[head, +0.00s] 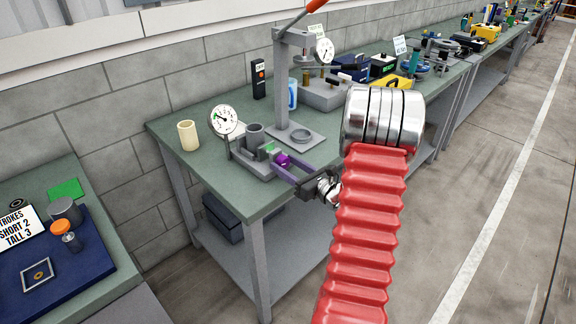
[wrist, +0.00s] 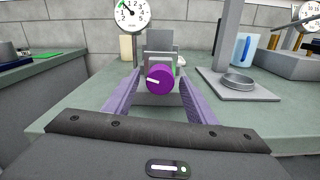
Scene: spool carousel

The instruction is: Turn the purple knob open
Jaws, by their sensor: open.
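The purple knob (wrist: 160,79) faces me on the front of a small grey fixture (wrist: 160,43). A white pointer line on it points to the left. It also shows small in the head view (head: 284,160). My gripper (wrist: 158,100) is open, its two purple fingers on either side of the knob in the wrist view, with a gap on each side. In the head view my gripper (head: 285,168) reaches in from the right and its fingertips are beside the knob. Whether the fingertips reach past the knob's face is hard to tell.
A round dial gauge (head: 224,121) stands on the fixture. A press with a red-tipped lever (head: 292,85) stands right behind it. A cream cup (head: 188,135) is at the left on the green bench (head: 225,185). A separate bench with a blue mat (head: 70,275) is further left.

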